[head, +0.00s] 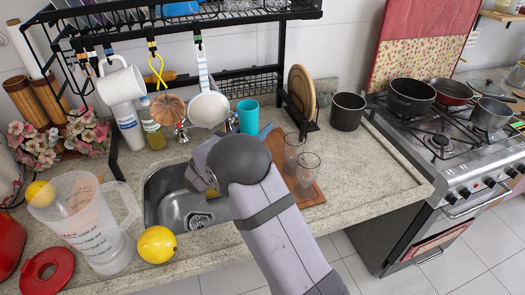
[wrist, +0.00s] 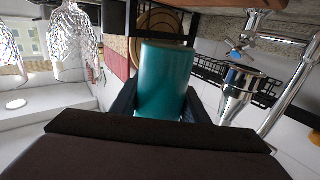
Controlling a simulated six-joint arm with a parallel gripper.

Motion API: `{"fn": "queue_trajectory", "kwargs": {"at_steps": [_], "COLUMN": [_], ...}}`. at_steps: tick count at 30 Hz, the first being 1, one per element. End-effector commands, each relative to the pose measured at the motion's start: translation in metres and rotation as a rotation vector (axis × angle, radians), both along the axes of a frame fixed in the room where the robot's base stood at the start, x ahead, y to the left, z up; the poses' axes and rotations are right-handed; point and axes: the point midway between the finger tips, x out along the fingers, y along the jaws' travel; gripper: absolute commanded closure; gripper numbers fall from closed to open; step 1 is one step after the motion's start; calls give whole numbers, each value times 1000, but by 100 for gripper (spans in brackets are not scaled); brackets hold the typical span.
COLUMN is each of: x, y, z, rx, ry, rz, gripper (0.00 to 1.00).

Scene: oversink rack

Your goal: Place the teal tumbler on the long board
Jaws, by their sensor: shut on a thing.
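The teal tumbler (head: 248,117) shows in the head view just beyond my arm's wrist, near the sink's back edge. In the wrist view the tumbler (wrist: 165,80) fills the space between the dark fingers of my gripper (wrist: 163,102), which is shut on it. My fingers are hidden behind my arm in the head view. The long board (head: 313,197) is a brown wooden board on the counter right of the sink, partly hidden by my arm. I cannot tell the tumbler's height above the counter.
Two clear glasses (head: 307,167) stand on the board. The sink (head: 165,190) lies to its left. A black rack (head: 283,60) rises behind, with round wooden boards (head: 301,90) at its right. A dark pot (head: 347,111) stands farther right. The counter right of the board is clear.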

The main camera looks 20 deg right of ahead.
Motion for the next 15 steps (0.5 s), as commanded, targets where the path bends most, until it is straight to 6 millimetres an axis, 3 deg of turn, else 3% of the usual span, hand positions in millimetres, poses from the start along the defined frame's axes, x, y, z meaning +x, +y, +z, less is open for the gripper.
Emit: {"fn": "queue_trajectory", "kwargs": {"at_steps": [3,15], "x": [0,0], "y": [0,0], "z": [-15,-37], "rx": [-2,-1], "ry": [2,1], "rz": [0,-1], "gripper": [82,82]}}
